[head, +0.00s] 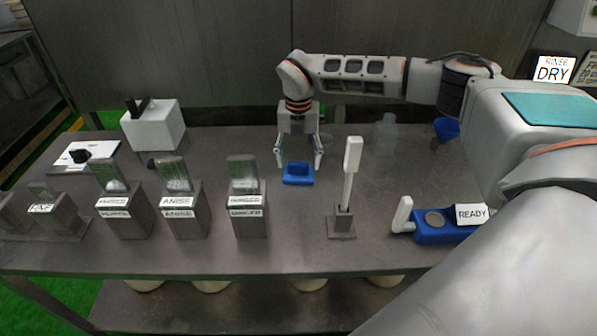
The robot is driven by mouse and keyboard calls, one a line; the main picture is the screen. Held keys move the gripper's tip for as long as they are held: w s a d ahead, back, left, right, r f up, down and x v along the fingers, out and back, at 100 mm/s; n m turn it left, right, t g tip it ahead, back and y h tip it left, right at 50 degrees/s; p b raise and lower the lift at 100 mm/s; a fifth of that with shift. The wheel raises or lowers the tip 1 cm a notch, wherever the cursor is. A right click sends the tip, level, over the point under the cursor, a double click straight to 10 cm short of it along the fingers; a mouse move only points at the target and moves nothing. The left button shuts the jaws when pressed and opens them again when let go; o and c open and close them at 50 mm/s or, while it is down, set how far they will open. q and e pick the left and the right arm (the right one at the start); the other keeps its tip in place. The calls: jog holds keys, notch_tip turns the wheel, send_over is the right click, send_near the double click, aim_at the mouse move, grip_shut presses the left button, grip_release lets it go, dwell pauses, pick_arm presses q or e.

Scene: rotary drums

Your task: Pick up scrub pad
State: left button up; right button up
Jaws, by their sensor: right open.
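The blue scrub pad (298,179) lies on the grey metal table, near the middle, with a raised block on its top. My right gripper (300,163) points down from the arm that comes in from the right. Its fingers are spread, one on each side of the pad's raised block as seen here, and hold nothing. The fingertips look close to the pad; I cannot tell whether they touch it. My left gripper is not in view.
Labelled metal blocks (246,205) stand in a row at the left. A white upright paddle (350,170) stands on a small base right of the pad. A blue tray (432,232) with a READY card sits further right. A clear bottle (385,135) and white box (153,125) stand behind.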

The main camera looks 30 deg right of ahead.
aim_at(299, 163)
jog(key=shift+f, duration=1.15)
jog(key=c, duration=1.2)
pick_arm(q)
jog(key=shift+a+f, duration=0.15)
pick_arm(e)
jog(key=shift+r, duration=0.15)
jog(key=shift+w+r, duration=0.1)
jog(key=shift+r, duration=0.5)
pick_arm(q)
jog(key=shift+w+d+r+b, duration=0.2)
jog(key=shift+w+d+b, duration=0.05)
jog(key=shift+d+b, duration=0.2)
pick_arm(e)
notch_tip(299, 163, up, 19)
jog(key=shift+f, duration=0.2)
